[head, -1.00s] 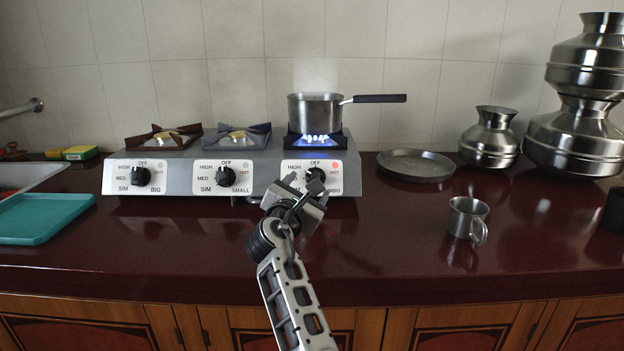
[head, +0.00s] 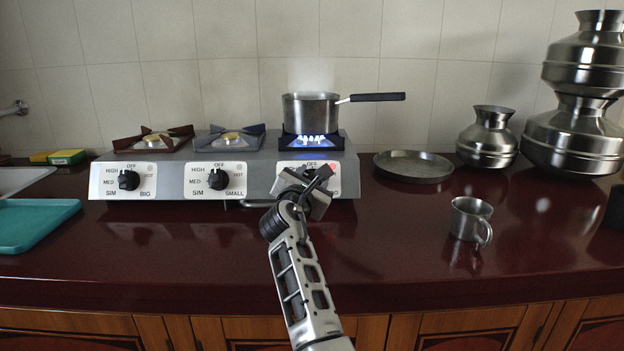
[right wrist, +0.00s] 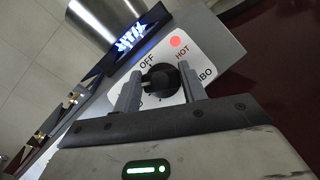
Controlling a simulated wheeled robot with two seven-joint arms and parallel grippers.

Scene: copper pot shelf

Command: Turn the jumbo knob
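The jumbo knob (right wrist: 160,77) is a black dial on a white label plate, marked OFF, HOT and the end of JUMBO, on the stove's right front panel. In the head view its plate (head: 289,167) is mostly hidden behind my right gripper (head: 317,180). In the right wrist view my right gripper (right wrist: 160,88) is open, with one finger on each side of the knob; I cannot tell whether either finger touches it. The burner (head: 311,139) above has a blue flame lit under a steel pan (head: 310,114). My left gripper is not in view.
A steel plate (head: 414,166) and a mug (head: 467,218) stand to the right.

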